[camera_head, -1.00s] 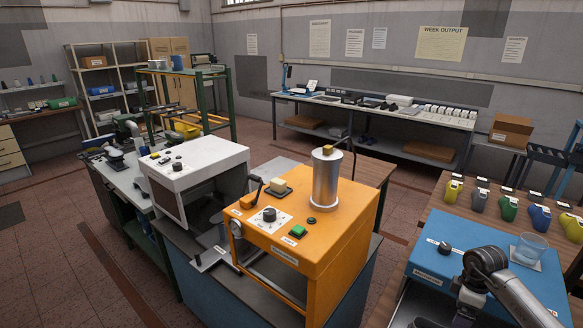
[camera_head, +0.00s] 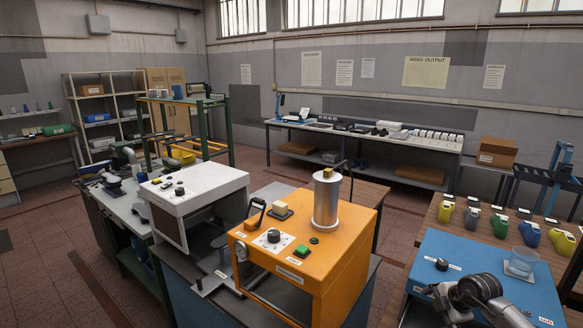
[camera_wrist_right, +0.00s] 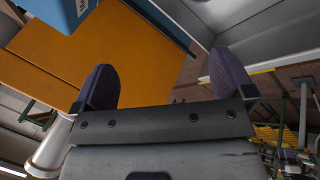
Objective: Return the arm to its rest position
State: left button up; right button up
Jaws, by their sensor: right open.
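My right arm (camera_head: 490,300) shows at the lower right of the head view, in front of the blue-topped machine. Behind the fingers is an orange surface (camera_wrist_right: 135,60), with a blue labelled part (camera_wrist_right: 55,22) at the upper left. I cannot tell how far the fingers are from the orange surface. My left arm and gripper are not in view.
The orange machine (camera_head: 335,255) with a metal cylinder (camera_head: 326,200) stands in the centre, beside a white machine (camera_head: 205,185). The blue-topped machine (camera_head: 480,262) carries a glass (camera_head: 523,260). Several coloured lasts (camera_head: 500,226) line the brown table behind it. Red tiled floor shows at left.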

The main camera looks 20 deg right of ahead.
jog(key=w+a+r+n+t+y, duration=0.25)
jog(key=w+r+t, duration=0.2)
jog(key=r, duration=0.25)
jog(key=w+a+r+n+t+y, duration=0.1)
jog(key=w+a+r+n+t, duration=0.3)
jog(key=r, duration=0.3)
jog(key=s+r+m+t+h, duration=0.4)
jog(key=r+m+t+h, duration=0.6)
jog(key=r, duration=0.6)
jog(key=s+a+f+m+g+y, duration=0.1)
jog(key=s+a+f+m+g, duration=0.2)
jog(key=s+a+f+g, duration=0.45)
jog(key=s+a+f+m+g, duration=0.2)
jog(key=s+a+f+m, duration=0.15)
jog(key=a+f, duration=0.45)
jog(key=s+a+f+m+g+y, duration=0.1)
jog(key=s+a+f+m+g, duration=0.1)
jog(key=s+a+f+g, duration=0.65)
jog(key=s+a+f+m+g+y, duration=0.2)
jog(key=s+a+f+g+y, duration=0.15)
jog(key=s+f, duration=1.65)
notch_tip(320, 180, up, 25)
jog(key=s+t+p, duration=0.1)
jog(key=p, duration=2.3)
jog(key=shift+a, duration=0.4)
